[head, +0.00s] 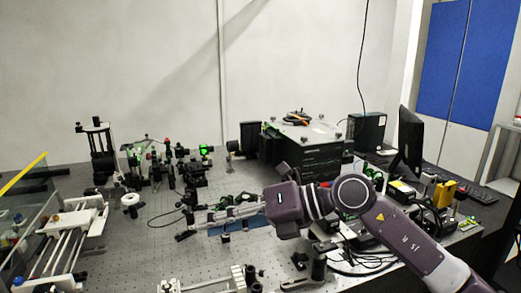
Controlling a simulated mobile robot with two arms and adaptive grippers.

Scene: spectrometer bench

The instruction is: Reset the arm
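My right arm (400,235) comes in from the lower right and reaches left over the optical bench (130,250). My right gripper (190,230) is at its end, pointing left above the bare middle of the bench. Its slim fingers blend with the parts behind them, so I cannot tell whether they are apart or closed. I see no object clearly held in it. My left gripper is not in view.
Several optical mounts (168,170) stand at the back left. A black box (300,150) stands behind my arm, with a monitor (409,143) to its right. A white rail frame (70,235) is at the left. Cables lie under my arm.

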